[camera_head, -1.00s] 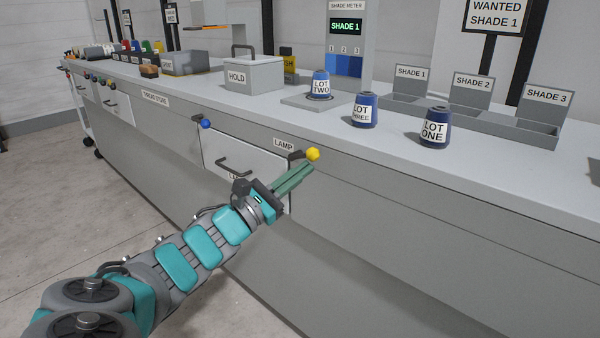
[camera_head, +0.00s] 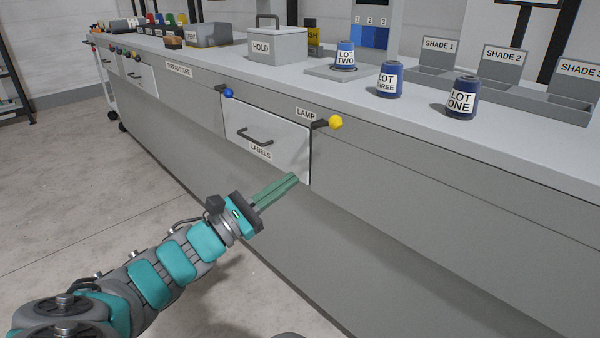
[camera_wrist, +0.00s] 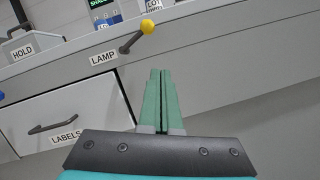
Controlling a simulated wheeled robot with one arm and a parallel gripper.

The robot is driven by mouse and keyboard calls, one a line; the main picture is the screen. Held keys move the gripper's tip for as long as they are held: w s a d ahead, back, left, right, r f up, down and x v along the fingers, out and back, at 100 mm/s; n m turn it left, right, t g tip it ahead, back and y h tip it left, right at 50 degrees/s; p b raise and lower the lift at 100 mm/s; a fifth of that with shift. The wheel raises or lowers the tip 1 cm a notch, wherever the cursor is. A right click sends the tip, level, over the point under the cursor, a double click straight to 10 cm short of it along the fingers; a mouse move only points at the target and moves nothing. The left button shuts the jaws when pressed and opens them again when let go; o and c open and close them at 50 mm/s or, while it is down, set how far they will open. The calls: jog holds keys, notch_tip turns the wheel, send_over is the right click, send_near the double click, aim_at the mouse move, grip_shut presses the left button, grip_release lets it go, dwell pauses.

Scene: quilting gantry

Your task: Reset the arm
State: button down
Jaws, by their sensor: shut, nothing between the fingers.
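My gripper (camera_head: 294,179) is shut and empty, its two green fingers pressed together. In the head view it hangs in front of the bench, just below the lower right of the LABELS drawer (camera_head: 280,145). It does not appear to touch anything. In the wrist view the shut fingers (camera_wrist: 159,74) point toward the bench front, below the LAMP lever's yellow knob (camera_wrist: 148,27). In the head view that knob (camera_head: 336,121) is above and right of my fingertips.
On the bench top (camera_head: 420,125) stand the spools LOT TWO (camera_head: 345,55), LOT THREE (camera_head: 389,80) and LOT ONE (camera_head: 462,97). The HOLD box (camera_head: 277,46) is left of them. A blue knob (camera_head: 228,93) sticks out of the front. The floor at left is clear.

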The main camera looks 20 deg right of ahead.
jog(key=shift+s+a+f, duration=0.15)
jog(key=shift+s+a, duration=0.05)
jog(key=shift+a, duration=0.35)
